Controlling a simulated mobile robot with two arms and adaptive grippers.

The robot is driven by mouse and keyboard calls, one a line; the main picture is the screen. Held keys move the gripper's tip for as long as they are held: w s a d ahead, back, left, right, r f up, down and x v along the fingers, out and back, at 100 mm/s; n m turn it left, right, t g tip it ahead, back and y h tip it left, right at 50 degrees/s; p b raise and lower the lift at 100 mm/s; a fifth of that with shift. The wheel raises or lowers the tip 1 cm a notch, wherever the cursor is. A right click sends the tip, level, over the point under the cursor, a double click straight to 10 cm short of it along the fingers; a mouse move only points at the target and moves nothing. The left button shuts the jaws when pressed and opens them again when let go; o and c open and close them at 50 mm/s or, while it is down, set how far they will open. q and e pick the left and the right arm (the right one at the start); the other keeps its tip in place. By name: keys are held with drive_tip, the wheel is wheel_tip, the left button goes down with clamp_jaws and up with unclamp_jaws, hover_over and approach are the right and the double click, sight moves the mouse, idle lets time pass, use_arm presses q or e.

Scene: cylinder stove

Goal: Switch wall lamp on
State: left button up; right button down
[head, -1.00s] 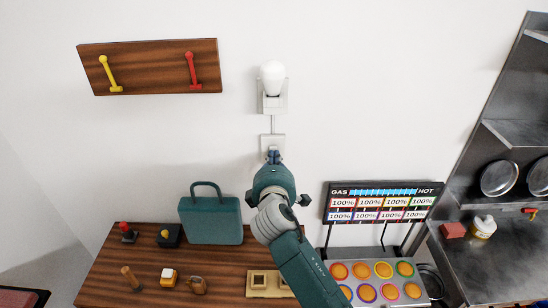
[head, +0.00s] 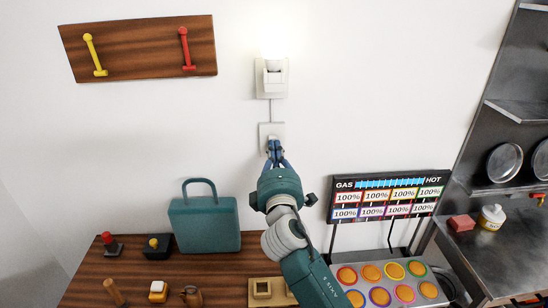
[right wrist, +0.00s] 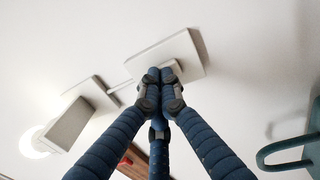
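The wall lamp (head: 273,68) is lit; its bulb glows white above its white holder, and it also glows at the left of the right wrist view (right wrist: 33,143). A thin cord runs down from it to a white square switch plate (head: 265,130), which the right wrist view shows at the top (right wrist: 160,58). My right gripper (head: 274,146) is shut and empty, its blue fingertips together at the lower part of the plate. The fingers (right wrist: 161,76) hide the middle of the switch, and I cannot tell whether they touch it. My left gripper is not in view.
A wooden panel (head: 140,50) with a yellow and a red lever hangs at upper left. A teal case (head: 204,226) and small controls stand on the wooden counter (head: 225,278) below. A gas display (head: 388,197) and a metal shelf (head: 515,110) are at right.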

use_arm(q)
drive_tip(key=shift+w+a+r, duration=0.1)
use_arm(e)
drive_tip(key=s+f, duration=0.1)
drive_tip(key=s, duration=1.1)
drive_tip(key=shift+f, duration=0.2)
